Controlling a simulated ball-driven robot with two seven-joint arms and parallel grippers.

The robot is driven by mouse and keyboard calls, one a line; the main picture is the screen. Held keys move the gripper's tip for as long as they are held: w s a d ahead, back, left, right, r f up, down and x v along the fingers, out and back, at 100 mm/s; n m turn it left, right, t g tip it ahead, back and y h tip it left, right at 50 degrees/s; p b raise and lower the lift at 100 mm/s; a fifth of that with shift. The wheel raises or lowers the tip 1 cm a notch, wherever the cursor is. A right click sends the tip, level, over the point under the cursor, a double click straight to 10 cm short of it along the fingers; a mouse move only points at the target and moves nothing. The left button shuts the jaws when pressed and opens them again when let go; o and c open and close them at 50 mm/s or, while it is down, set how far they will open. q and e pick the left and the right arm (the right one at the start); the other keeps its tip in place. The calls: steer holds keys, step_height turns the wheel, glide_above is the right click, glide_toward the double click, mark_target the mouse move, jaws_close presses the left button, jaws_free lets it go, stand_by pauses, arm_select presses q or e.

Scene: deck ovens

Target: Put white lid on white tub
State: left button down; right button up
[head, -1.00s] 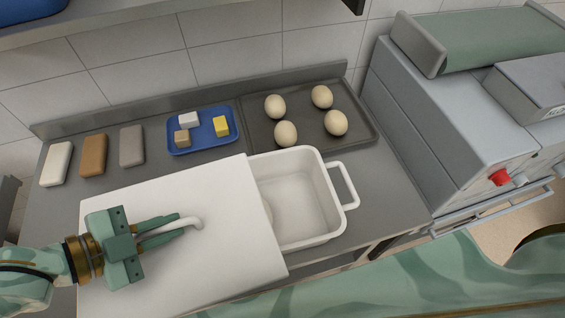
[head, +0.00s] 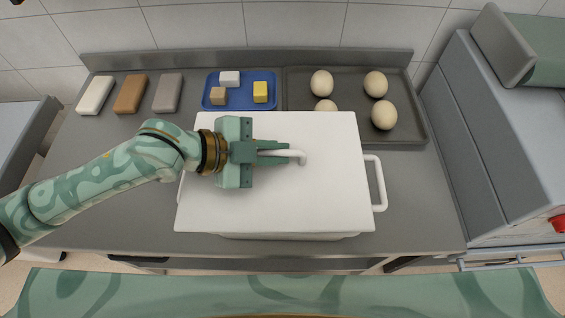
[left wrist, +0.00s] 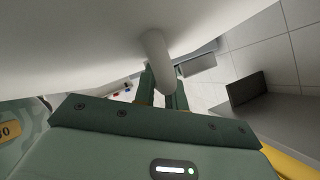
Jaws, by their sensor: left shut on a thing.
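The white lid (head: 330,205) is a flat white board with a white bar handle (head: 301,156). My left gripper (head: 283,153) is shut on this handle. In the left wrist view the handle (left wrist: 158,62) sits between the fingertips, and the lid's underside or face (left wrist: 60,50) fills the upper left. The white tub (head: 380,190) is beneath the lid in the head view; its right side handle and part of its front wall show. Its opening is hidden. I cannot tell whether the lid touches the rim. My right gripper is not in view.
A dark tray (head: 415,130) with several pale dough balls stands behind the tub. A blue tray (head: 241,102) holds three small blocks. Three bars (head: 131,94) lie at the back left. A grey oven (head: 470,130) stands at the right.

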mark_target(281, 165)
arm_select(q)
steer(key=shift+w+d+f, duration=0.2)
steer(key=shift+f, duration=0.2)
steer(key=shift+w+d+f, duration=0.2)
steer(key=shift+f, duration=0.2)
steer(key=f, duration=0.1)
steer(key=f+b, duration=0.1)
steer(key=f, duration=0.1)
steer(key=shift+w+d+f, duration=0.2)
steer(key=shift+d+f, duration=0.1)
steer(key=shift+d, duration=0.05)
steer(key=shift+a, duration=0.1)
steer(key=shift+f, duration=0.1)
steer(key=shift+f+b, duration=0.3)
steer(key=c, duration=1.5)
jaws_free()
steer(key=shift+o, duration=0.2)
